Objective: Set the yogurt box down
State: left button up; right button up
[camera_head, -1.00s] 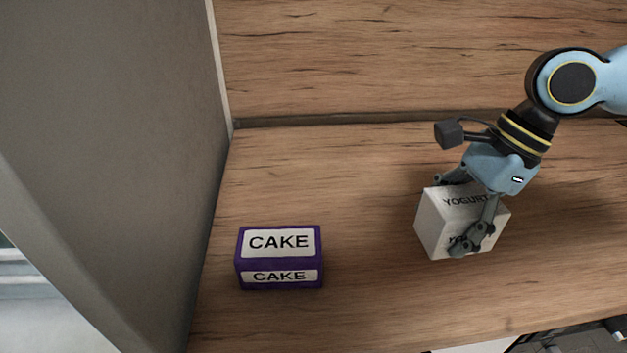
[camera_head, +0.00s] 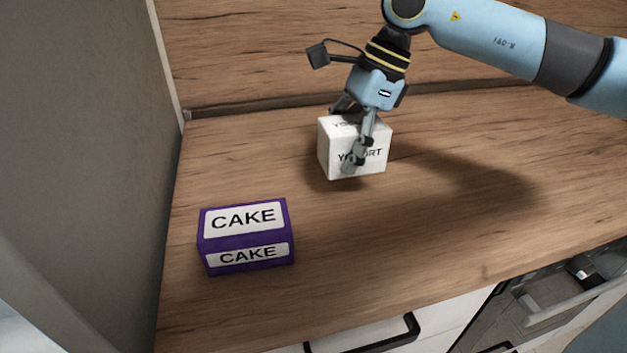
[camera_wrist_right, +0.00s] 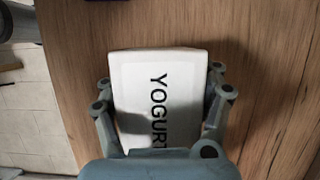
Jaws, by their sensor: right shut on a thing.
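The yogurt box (camera_head: 330,158) is a white cube with dark YOGURT lettering. My right gripper (camera_head: 354,140) is shut on it from above, with one finger across its front face. A shadow falls on the counter below and to the right of the box, and it appears to be held a little above the wood. In the right wrist view the box (camera_wrist_right: 135,85) sits between the two fingers of my right gripper (camera_wrist_right: 160,105), its lettered top facing the camera. My left gripper is not in view.
A purple and white cake box (camera_head: 246,236) stands on the wooden counter (camera_head: 420,230), to the front left of the yogurt box. A grey wall panel (camera_head: 90,150) bounds the left side. The counter to the right is clear. A drawer with a dark handle (camera_head: 370,335) is below the front edge.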

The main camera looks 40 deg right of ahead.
aim_at(318, 145)
jog(key=w+f, duration=0.1)
jog(key=w+a+f, duration=0.1)
jog(key=w, duration=0.1)
jog(key=w+a, duration=0.1)
jog(key=shift+w+a+f, duration=0.15)
jog(key=shift+f, duration=0.25)
jog(key=shift+f+p, duration=0.55)
jog(key=shift+f, duration=1.45)
jog(key=shift+f, duration=0.15)
jog(key=o, duration=1.8)
jog(key=shift+c, duration=0.2)
